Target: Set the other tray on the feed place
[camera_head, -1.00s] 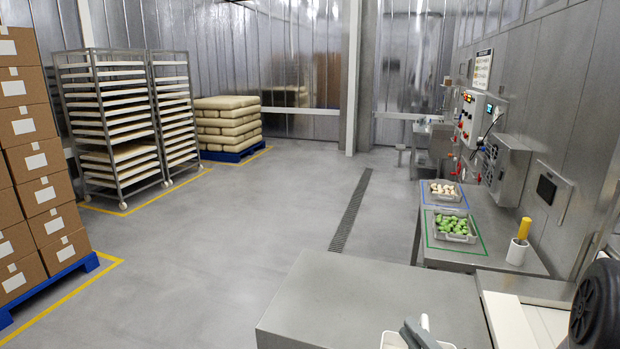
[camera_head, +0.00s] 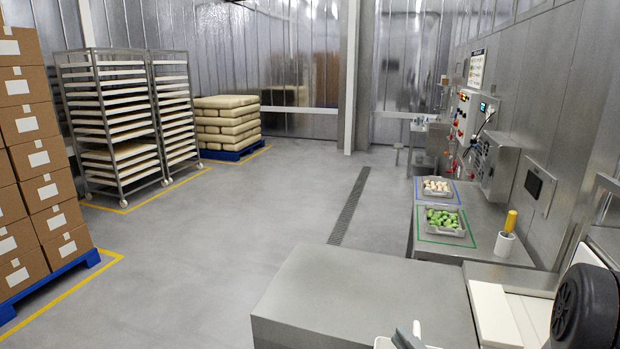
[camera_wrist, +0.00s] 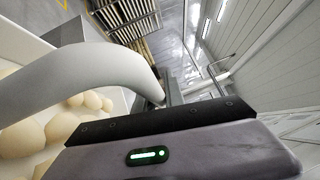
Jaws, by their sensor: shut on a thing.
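A white tray (camera_wrist: 25,150) with pale round pasta in it fills the left of the wrist view. Its thick white arched handle (camera_wrist: 75,75) runs to my gripper (camera_wrist: 160,108), which is shut on it. In the head view only a bit of my gripper (camera_head: 408,338) and a white rim (camera_head: 383,343) show at the bottom edge, by the near steel counter. On the side table, a tray of green pieces (camera_head: 444,232) sits inside a green outline, and a tray of pale pieces (camera_head: 437,198) inside a blue outline. The fingertips are mostly hidden.
The near steel counter (camera_head: 360,300) has a bare top. A white cup with a yellow-handled tool (camera_head: 504,243) stands on the side table (camera_head: 485,205). A white machine with a black wheel (camera_head: 585,305) is at right. Boxes (camera_head: 40,150) and racks (camera_head: 110,130) stand left; the middle floor is clear.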

